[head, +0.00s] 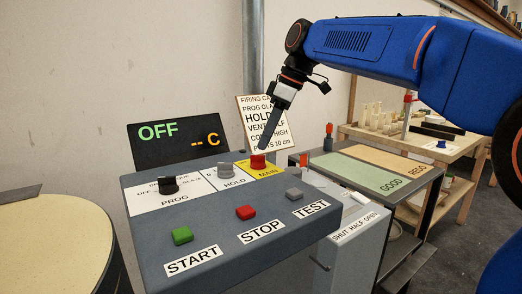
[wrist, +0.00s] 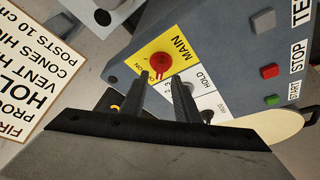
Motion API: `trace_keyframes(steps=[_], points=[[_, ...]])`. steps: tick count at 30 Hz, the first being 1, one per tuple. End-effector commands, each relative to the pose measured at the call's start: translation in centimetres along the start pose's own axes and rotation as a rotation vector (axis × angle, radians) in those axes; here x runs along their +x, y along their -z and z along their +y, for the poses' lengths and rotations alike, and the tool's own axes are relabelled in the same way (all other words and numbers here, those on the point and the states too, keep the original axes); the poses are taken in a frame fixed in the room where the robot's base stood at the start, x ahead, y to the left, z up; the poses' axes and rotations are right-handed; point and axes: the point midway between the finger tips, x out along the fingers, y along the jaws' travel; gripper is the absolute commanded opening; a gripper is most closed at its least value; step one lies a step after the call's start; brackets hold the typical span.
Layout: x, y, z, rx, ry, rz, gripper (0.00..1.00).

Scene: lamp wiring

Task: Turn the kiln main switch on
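The kiln main switch is a red knob (head: 258,161) on a yellow plate marked MAIN, at the back right of the grey control box (head: 215,240). In the wrist view the red knob (wrist: 158,66) sits just past my fingertips, with a pointer mark on its near side. My gripper (head: 262,148) comes down over the knob from above. In the wrist view my gripper (wrist: 160,78) has its two fingers apart with nothing between them. I cannot tell whether a fingertip touches the knob. The display (head: 180,136) reads OFF and "-- C".
A black PROG knob (head: 168,185) and a grey HOLD knob (head: 224,170) stand left of the main switch. Green START (head: 182,235), red STOP (head: 245,212) and grey TEST (head: 294,194) buttons lie in front. A firing card (head: 263,120) stands behind. A side table (head: 385,170) is right.

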Motion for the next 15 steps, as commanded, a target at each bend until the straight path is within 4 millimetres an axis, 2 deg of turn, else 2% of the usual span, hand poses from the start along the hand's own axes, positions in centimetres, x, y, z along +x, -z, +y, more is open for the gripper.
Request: trace_keyframes(steps=[3, 6, 15], points=[[1.9, 0.0, -0.1, -0.001, 0.003, -0.002, 0.29], [3.1, 0.0, -0.1, 0.000, 0.001, -0.001, 0.29], [4.4, 0.0, 0.0, 0.000, 0.000, 0.000, 0.29]])
